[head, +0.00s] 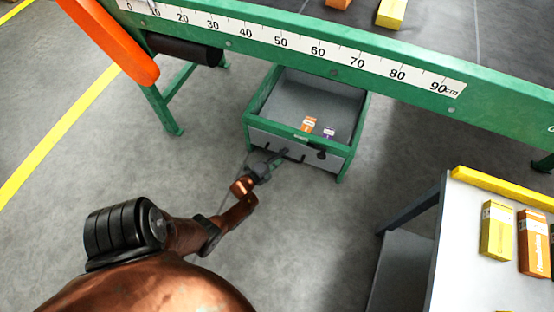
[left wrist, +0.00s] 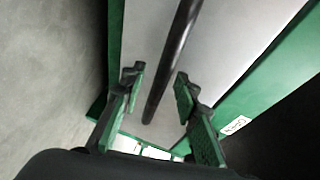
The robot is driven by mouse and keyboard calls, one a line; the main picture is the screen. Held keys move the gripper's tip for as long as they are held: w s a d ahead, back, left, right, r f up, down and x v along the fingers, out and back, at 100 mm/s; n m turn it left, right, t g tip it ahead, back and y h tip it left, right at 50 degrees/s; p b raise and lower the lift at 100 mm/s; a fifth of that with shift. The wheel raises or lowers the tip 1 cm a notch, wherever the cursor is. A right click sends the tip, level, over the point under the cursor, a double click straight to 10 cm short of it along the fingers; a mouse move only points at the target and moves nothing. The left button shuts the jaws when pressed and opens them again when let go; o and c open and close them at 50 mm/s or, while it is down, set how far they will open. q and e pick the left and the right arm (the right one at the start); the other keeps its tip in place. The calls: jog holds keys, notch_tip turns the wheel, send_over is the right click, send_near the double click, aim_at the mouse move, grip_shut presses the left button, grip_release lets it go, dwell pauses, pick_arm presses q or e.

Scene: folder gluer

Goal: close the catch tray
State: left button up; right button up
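The catch tray (head: 310,100) is a grey bin in a green frame under the folder gluer, pulled out toward me. An orange box (head: 308,125) and a small purple and white box (head: 328,132) lie inside it. A dark bar handle (head: 300,153) runs along its grey front; it also shows in the left wrist view (left wrist: 172,62). My left gripper (head: 275,157) is at the left part of the handle. In the left wrist view its fingers (left wrist: 160,92) are apart, with the handle bar between them and a gap on each side. My right gripper is not in view.
The green machine beam with a centimetre scale (head: 317,50) crosses above the tray. An orange guard (head: 115,42) and a green leg (head: 165,110) stand at left. A grey table (head: 462,225) with yellow and orange boxes is at right. The floor around the tray is clear.

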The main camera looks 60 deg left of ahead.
pick_arm(q)
jog(key=v, duration=1.1)
jog(key=shift+s+d, duration=0.15)
jog(key=shift+s, duration=0.2)
